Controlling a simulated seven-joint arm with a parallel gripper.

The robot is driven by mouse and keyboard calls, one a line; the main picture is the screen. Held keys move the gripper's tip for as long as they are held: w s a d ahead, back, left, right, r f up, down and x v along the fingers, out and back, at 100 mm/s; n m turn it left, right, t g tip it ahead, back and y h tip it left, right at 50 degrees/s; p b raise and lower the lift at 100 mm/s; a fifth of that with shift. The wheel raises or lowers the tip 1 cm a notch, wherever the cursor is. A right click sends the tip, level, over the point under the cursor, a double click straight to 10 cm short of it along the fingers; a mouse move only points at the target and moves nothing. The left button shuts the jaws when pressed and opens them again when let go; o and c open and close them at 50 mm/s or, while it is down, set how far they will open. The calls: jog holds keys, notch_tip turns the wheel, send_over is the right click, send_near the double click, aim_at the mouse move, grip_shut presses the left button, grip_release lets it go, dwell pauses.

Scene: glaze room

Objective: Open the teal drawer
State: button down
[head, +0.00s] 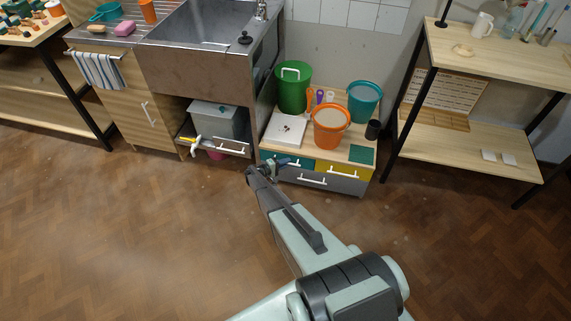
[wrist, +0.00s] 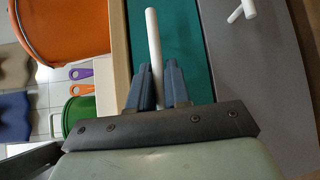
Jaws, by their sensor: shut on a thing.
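The teal drawer (head: 308,166) is the upper left drawer of a low cabinet in the head view. My gripper (head: 272,166) is at its front and hides part of it. In the wrist view the teal front (wrist: 186,35) fills the middle, with a white bar handle (wrist: 153,35) on it. My gripper's two blue fingers (wrist: 158,76) are on either side of the handle and shut on it. No open gap shows between the teal front and the wooden cabinet top.
A yellow drawer (head: 355,171) is beside it and a grey drawer (head: 335,183) below. The cabinet top holds an orange bucket (head: 330,128), a green bucket (head: 293,92) and a teal bucket (head: 364,103). The brown floor (head: 150,230) in front is clear apart from my arm.

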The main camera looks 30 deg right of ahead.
jog(key=shift+a, duration=0.1)
dwell(0.3)
jog(key=s+a, duration=1.5)
jog(key=s, duration=0.1)
jog(key=shift+a, duration=0.4)
jog(key=c, duration=1.2)
grip_release()
jog(key=a, duration=0.4)
jog(key=a+r, duration=0.1)
jog(key=a, duration=0.4)
jog(key=a+r, duration=0.1)
jog(key=a, duration=0.3)
jog(key=shift+w+a, duration=0.15)
jog(key=shift+a, duration=0.2)
